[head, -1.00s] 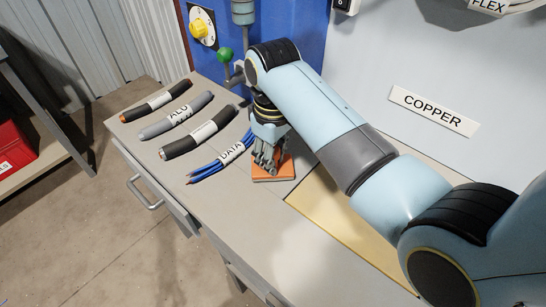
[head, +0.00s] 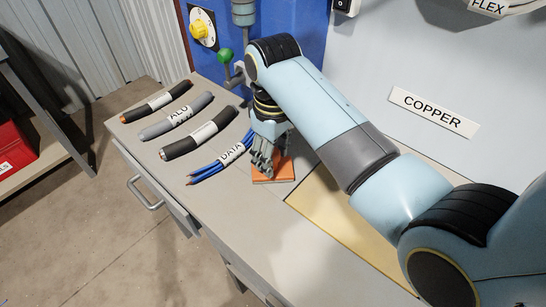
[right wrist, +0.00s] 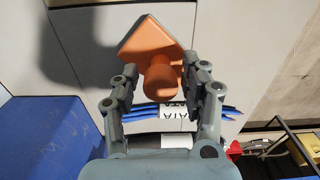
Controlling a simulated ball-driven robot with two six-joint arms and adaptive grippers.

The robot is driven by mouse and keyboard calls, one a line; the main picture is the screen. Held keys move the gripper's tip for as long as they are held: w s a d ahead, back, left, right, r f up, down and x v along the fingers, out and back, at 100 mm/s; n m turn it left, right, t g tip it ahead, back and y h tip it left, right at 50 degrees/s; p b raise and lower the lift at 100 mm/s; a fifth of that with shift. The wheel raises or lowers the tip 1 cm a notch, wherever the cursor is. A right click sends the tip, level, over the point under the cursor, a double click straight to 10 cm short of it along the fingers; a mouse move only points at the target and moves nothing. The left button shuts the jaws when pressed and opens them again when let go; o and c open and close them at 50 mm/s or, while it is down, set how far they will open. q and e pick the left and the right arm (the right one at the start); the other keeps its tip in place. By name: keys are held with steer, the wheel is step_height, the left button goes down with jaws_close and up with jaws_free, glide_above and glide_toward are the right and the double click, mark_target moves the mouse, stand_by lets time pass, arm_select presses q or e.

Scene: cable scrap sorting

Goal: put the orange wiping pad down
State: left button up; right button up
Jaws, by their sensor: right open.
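The orange wiping pad (head: 276,175) lies flat on the bench top, to the right of the blue cable bundle labelled DATA. My right gripper (head: 264,168) is over it, pointing down, and hides part of it. In the right wrist view the pad (right wrist: 152,42) and its rounded orange handle (right wrist: 161,82) show between the two fingers of my right gripper (right wrist: 162,88). The fingers are apart, one on each side of the handle. I cannot tell whether either finger touches it. My left gripper is not in view.
Several labelled cables lie left of the pad, among them the blue DATA bundle (head: 213,165) and a grey ALU cable (head: 176,115). A green-knobbed lever (head: 224,56) stands behind. A yellowish panel (head: 335,220) lies to the right. The front bench top (head: 225,210) is clear.

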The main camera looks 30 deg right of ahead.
step_height(320, 180, up, 11)
steer(key=shift+f+p, duration=0.15)
steer(key=shift+p, duration=0.3)
